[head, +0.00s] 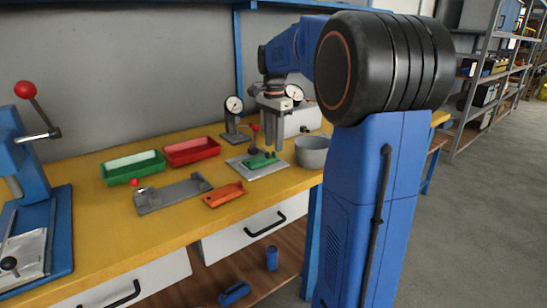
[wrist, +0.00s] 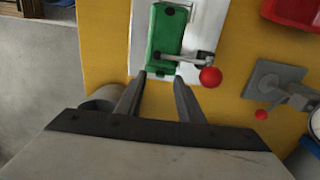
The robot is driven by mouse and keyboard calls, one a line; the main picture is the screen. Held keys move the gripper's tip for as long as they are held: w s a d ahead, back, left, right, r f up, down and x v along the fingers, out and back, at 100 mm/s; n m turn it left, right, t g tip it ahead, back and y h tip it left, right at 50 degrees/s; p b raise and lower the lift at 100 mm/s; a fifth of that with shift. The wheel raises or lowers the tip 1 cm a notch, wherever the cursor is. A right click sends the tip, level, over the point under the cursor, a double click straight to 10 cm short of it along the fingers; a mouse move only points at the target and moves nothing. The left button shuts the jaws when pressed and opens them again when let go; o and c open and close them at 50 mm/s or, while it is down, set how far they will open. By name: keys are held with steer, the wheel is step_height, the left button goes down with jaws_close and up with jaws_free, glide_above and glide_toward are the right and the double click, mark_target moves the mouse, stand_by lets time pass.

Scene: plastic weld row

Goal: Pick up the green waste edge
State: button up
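A green part (head: 261,160) sits on a pale metal fixture plate (head: 243,169) on the bench; a clamp with a red ball handle (wrist: 209,77) reaches over it. In the wrist view the green part (wrist: 167,38) lies lengthwise on the plate, just beyond my fingertips. I cannot make out a separate waste edge on it; any edge strip is too small to tell. My gripper (wrist: 159,80) is open and empty, its two fingers spread near the part's close end. In the head view my gripper (head: 271,146) points down above the fixture; contact cannot be told.
A grey bin (head: 312,152) stands right of the fixture. Green (head: 133,168) and red (head: 192,151) trays lie left, with an orange part (head: 225,194) and a grey jig (head: 172,196) in front. Dial gauges (head: 234,105) stand behind. A blue press (head: 30,180) is far left.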

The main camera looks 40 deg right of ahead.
mark_target(274, 152)
steer(key=shift+f, duration=1.45)
steer(key=shift+s, duration=0.1)
steer(key=shift+f, duration=0.1)
jaws_close()
